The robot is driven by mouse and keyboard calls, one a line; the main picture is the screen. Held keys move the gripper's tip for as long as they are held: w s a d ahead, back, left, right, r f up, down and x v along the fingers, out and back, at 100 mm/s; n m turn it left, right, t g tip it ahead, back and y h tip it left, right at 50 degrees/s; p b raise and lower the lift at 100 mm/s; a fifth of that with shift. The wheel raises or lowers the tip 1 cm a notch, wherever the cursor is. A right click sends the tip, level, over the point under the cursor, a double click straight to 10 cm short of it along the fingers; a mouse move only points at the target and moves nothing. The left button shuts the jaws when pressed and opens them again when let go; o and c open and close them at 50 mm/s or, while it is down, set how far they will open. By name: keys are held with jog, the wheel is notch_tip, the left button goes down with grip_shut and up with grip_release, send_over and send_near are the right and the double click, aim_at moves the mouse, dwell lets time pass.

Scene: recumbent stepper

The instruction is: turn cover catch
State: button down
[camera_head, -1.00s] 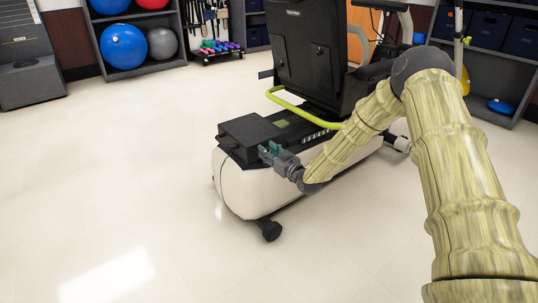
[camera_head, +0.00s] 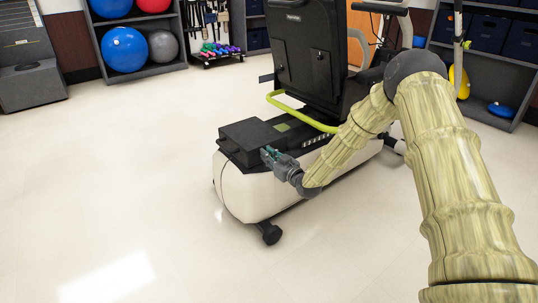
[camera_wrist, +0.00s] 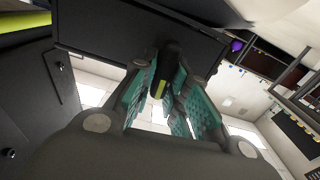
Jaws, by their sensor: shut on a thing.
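The stepper's rear carries a black box-like cover (camera_head: 252,137) on its cream body (camera_head: 250,192). In the wrist view the dark underside or side of the cover (camera_wrist: 110,32) spans the top. A small dark catch (camera_wrist: 161,84) with a yellow-green stripe sits at the cover's edge, between the teal finger pads. My gripper (camera_wrist: 162,80) is shut on the catch, with the pads on either side of it. In the head view my gripper (camera_head: 268,154) is at the cover's right front side, and the catch is hidden there by the fingers.
The black seat back (camera_head: 308,50) and a yellow-green rail (camera_head: 300,115) stand behind the cover. A dark caster foot (camera_head: 270,232) is at the stepper's near end. The pale floor (camera_head: 110,190) to the left is clear. Shelves with exercise balls (camera_head: 124,50) line the back.

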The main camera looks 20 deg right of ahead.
jog(key=n+p, duration=0.1)
jog(key=n, duration=0.1)
jog(key=n+p, duration=0.2)
jog(key=shift+s+a+r+p, duration=0.1)
jog(key=shift+a+p, duration=0.1)
jog(key=shift+p, duration=0.1)
jog(key=shift+s+a+f+n+p, duration=0.1)
jog(key=shift+f+n+p, duration=0.15)
jog(key=shift+n+p, duration=1.35)
jog(key=shift+a+f+n+p, duration=0.1)
jog(key=shift+f+n+p, duration=0.25)
jog(key=shift+n, duration=2.45)
jog(key=shift+s+a+f+n+p, duration=0.15)
jog(key=shift+n+p, duration=0.85)
jog(key=shift+n, duration=1.2)
jog(key=shift+w+f, duration=0.1)
jog(key=shift+w, duration=0.05)
jog(key=c, duration=1.4)
grip_release()
jog(key=shift+d, duration=0.1)
jog(key=shift+c, duration=0.2)
